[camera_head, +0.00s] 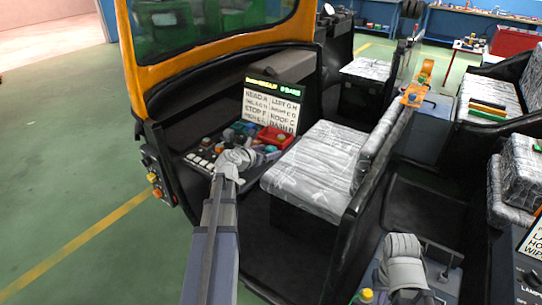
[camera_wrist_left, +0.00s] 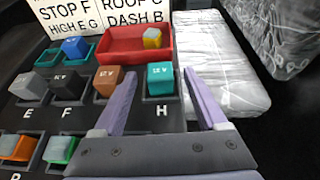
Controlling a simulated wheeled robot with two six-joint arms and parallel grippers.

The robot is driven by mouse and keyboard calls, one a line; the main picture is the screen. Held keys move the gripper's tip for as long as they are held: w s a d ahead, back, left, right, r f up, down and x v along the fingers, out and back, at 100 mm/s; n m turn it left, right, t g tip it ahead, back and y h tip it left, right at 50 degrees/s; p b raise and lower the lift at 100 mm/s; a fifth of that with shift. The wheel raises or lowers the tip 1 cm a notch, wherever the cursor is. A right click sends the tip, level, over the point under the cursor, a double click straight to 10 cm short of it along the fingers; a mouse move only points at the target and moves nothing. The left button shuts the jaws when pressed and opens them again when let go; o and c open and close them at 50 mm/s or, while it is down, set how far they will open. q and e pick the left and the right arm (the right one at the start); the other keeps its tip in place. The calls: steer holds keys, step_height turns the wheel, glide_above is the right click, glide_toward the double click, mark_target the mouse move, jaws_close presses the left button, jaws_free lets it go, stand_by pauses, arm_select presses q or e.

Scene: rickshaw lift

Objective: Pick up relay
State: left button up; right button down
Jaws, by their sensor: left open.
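My left gripper (camera_head: 236,160) is over the relay rack on the rickshaw's dashboard; its fingers barely show in the head view. In the left wrist view its two fingers (camera_wrist_left: 160,76) are open and empty, with a teal relay (camera_wrist_left: 160,79) between and just beyond them. That relay sits in the slot marked H. A brown relay (camera_wrist_left: 108,79) is left of it, partly behind the left finger. A black relay (camera_wrist_left: 68,86) sits at F and a grey relay (camera_wrist_left: 30,86) at E. Orange (camera_wrist_left: 15,147) and green (camera_wrist_left: 60,149) relays are in the nearer row.
A red bin (camera_wrist_left: 118,36) holding a yellow-and-grey block (camera_wrist_left: 152,38) is behind the rack. A blue block (camera_wrist_left: 74,47) lies in a green tray beside it. A lettered sign (camera_head: 271,105) stands behind. A silver wrapped seat (camera_head: 312,170) is close on the right.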

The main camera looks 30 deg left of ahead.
arm_select(q)
steer(key=shift+w+f, duration=0.2)
steer(key=shift+w, duration=0.25)
steer(key=shift+c, duration=0.6)
jaws_close()
